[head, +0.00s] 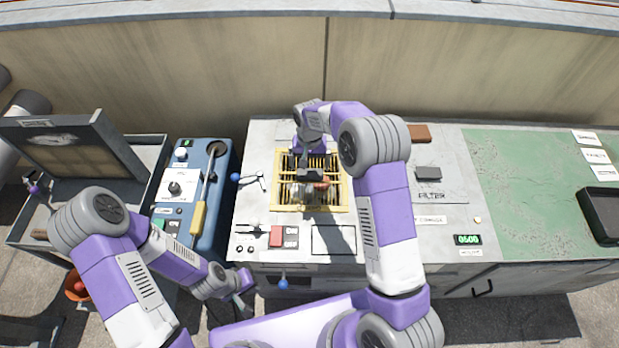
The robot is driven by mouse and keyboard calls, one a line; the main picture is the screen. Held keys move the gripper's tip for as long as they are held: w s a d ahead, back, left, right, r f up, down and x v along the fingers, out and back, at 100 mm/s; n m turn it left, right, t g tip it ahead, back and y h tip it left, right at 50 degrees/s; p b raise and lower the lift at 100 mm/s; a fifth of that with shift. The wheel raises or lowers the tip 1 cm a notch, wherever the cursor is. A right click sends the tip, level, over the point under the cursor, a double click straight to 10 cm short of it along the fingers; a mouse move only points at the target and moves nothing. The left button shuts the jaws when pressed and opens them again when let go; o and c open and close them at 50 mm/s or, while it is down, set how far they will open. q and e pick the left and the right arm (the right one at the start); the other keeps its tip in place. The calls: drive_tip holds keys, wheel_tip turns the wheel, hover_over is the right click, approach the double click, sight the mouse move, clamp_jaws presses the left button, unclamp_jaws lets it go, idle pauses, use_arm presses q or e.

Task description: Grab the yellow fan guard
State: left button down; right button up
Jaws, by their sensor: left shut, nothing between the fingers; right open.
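The yellow fan guard (284,207) is a square slatted frame lying on the grey worktop, near the middle of the head view. My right gripper (308,180) is over the guard and is open. The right wrist hides part of the guard's upper edge, and I cannot tell whether the fingers touch its bars. Something reddish shows between the bars near the fingers. My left gripper (240,300) is shut and empty, low in front of the worktop's left front edge, well apart from the guard.
A blue machine (222,180) with a yellow-handled lever stands left of the worktop. A red block (276,236) and a panel lie in front of the guard. A dark block (428,173) sits to the right. The green mat (510,190) is mostly clear, with a black tray (602,215) at its right.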

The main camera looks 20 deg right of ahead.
sight(310, 173)
wheel_tip(310, 173, down, 5)
drive_tip(key=shift+f+b, duration=0.1)
drive_tip(key=shift+b, duration=0.45)
drive_tip(key=c, duration=1)
drive_tip(key=shift+r, duration=0.2)
